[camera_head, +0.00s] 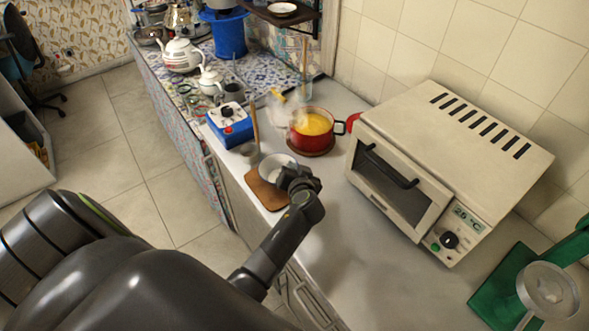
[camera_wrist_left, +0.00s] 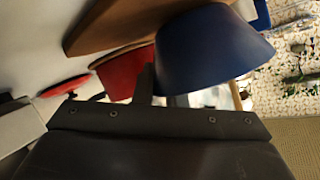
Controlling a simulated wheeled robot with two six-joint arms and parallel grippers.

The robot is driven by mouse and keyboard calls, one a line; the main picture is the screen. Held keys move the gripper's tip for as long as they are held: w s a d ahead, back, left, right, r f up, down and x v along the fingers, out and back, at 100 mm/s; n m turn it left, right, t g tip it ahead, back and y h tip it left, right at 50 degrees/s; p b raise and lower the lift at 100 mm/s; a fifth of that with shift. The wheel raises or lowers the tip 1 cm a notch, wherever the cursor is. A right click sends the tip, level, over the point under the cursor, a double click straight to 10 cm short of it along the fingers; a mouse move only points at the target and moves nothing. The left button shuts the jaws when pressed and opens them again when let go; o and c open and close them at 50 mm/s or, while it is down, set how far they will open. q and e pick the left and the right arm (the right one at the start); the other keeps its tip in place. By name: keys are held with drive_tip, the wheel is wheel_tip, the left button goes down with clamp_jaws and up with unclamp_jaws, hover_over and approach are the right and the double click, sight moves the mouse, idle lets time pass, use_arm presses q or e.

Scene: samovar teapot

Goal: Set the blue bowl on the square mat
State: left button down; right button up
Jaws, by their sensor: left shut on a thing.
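The blue bowl (camera_wrist_left: 213,55) shows its dark blue outside in the left wrist view. In the head view its pale inside (camera_head: 272,172) faces up. My left gripper (camera_head: 289,178) is shut on the near right side of the bowl, and a dark finger (camera_wrist_left: 147,84) shows beside it in the wrist view. The brown square mat (camera_head: 267,197) lies on the counter under the bowl in the head view; its edge (camera_wrist_left: 110,30) shows in the wrist view. I cannot tell whether the bowl touches the mat. My right gripper is not in view.
A red pot (camera_head: 312,137) with yellow contents stands behind the mat. A blue device (camera_head: 229,125) is at the left. A toaster oven (camera_head: 440,150) stands to the right, with a green stand (camera_head: 505,285) nearer. The grey counter (camera_head: 385,265) before the oven is clear.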

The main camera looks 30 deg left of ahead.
use_arm(q)
drive_tip(key=shift+f, duration=0.25)
drive_tip(key=c, duration=1.5)
unclamp_jaws()
drive_tip(key=shift+s+d+r, duration=0.15)
drive_tip(key=shift+d, duration=0.05)
drive_tip(key=p+v, duration=0.1)
drive_tip(key=v, duration=0.6)
drive_tip(key=shift+p, duration=0.4)
